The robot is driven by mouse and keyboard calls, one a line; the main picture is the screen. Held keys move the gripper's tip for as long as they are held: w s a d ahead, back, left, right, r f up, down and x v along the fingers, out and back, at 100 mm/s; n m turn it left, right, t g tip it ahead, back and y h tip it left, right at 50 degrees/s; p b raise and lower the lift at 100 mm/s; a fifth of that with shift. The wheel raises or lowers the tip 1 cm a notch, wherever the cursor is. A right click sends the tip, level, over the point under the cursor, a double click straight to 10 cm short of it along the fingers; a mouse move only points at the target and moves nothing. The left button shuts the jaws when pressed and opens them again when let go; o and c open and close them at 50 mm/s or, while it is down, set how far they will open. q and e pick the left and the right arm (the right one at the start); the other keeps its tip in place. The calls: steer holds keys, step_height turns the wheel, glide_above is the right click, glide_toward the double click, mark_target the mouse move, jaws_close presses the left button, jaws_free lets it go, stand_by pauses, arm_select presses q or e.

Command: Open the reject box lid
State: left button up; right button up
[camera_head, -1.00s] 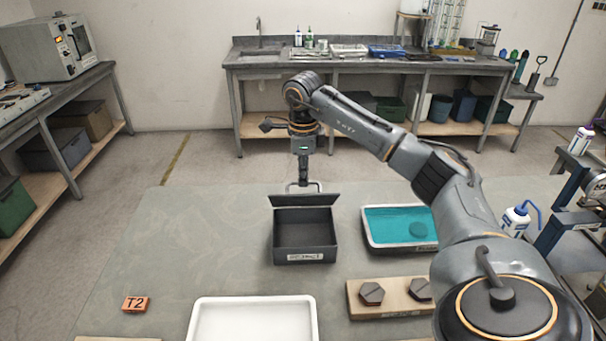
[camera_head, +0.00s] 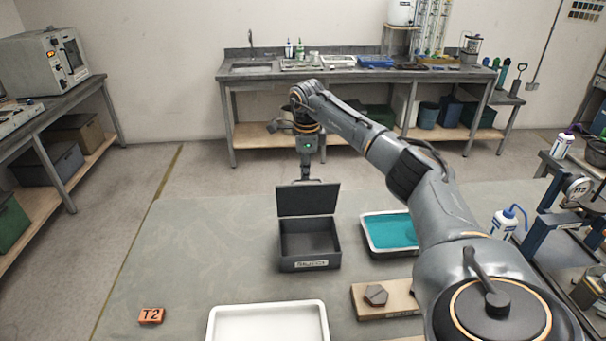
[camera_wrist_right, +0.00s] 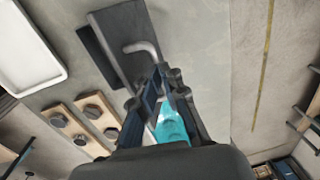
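The dark grey reject box (camera_head: 310,262) stands on the table in the middle of the head view, its label facing me. Its lid (camera_head: 308,201) is raised at the back edge, showing its inner face, and the inside of the box is visible. My right gripper (camera_head: 306,180) is behind the lid's top edge, partly hidden by it. In the right wrist view the fingertips (camera_wrist_right: 161,70) come together around the end of the lid's grey bent handle (camera_wrist_right: 141,47). The lid's outer face (camera_wrist_right: 118,42) lies beyond them. My left gripper is in neither view.
A teal-filled tray (camera_head: 390,232) stands right of the box, partly behind my right arm. A wooden block (camera_head: 365,302) with a dark hexagonal piece, a white tray (camera_head: 268,322) and an orange T2 marker (camera_head: 151,316) are nearer. The table left of the box is clear.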

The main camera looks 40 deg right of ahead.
steer(key=shift+o, duration=0.4)
steer(key=shift+s+d+f, duration=0.15)
steer(key=shift+s+f, duration=0.1)
steer(key=shift+f, duration=0.1)
steer(key=shift+r, duration=0.25)
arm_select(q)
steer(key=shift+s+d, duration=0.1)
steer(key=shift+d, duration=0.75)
arm_select(e)
step_height(320, 180, up, 11)
steer(key=shift+s+a+r, duration=0.2)
steer(key=shift+s+a, duration=0.15)
